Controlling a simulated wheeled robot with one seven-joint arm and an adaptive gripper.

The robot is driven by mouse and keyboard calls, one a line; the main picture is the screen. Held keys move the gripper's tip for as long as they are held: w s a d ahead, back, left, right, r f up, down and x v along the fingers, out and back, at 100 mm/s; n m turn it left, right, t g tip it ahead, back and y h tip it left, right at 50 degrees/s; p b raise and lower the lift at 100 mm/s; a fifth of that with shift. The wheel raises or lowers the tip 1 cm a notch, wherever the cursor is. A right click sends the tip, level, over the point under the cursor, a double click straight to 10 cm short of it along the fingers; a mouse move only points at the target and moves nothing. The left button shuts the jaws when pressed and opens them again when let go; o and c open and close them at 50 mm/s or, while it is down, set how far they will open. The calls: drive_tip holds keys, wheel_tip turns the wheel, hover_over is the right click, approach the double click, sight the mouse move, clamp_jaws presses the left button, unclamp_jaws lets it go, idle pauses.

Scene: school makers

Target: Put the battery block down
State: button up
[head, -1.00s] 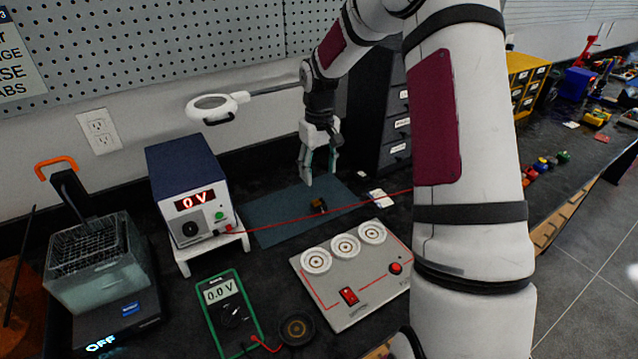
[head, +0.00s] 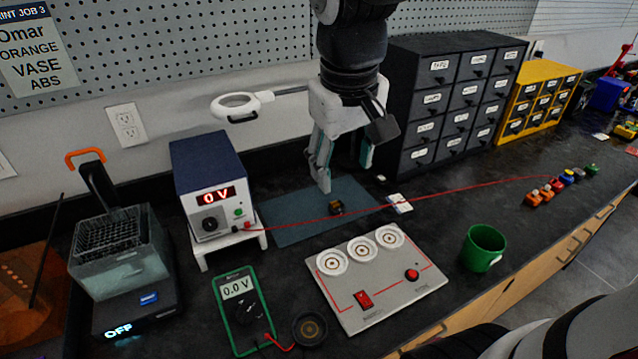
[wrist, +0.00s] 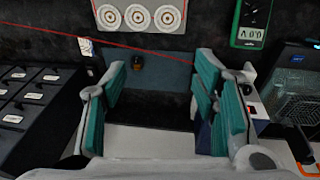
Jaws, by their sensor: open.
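A small dark block with an orange-brown part (head: 336,208), which looks like the battery block, lies on the blue-grey mat (head: 290,226). It also shows in the wrist view (wrist: 137,62), beyond my fingertips. My gripper (head: 343,178) is above the rear part of the mat, fingers pointing down. Its teal-padded fingers are spread apart in the wrist view (wrist: 160,75), with nothing between them. The block is apart from both fingers.
A power supply (head: 213,195) reading 0 V stands left of the mat. A red wire (head: 450,191) runs across the mat. A grey panel with three round sockets (head: 385,300) lies in front. A green mug (head: 484,248) stands right; dark drawers (head: 440,100) stand behind.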

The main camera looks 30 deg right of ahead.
drive_tip(key=s+a+f+t+y, duration=0.1)
drive_tip(key=s+a, duration=0.2)
drive_tip(key=s, duration=0.9)
drive_tip(key=shift+s+a, duration=0.2)
drive_tip(key=shift+a, duration=0.2)
wheel_tip(320, 180, up, 3)
drive_tip(key=shift+f+t+p, duration=0.15)
drive_tip(key=shift+t+p, duration=0.35)
drive_tip(key=shift+p, duration=0.55)
drive_tip(key=shift+w+f, duration=0.1)
drive_tip(key=shift+c, duration=0.5)
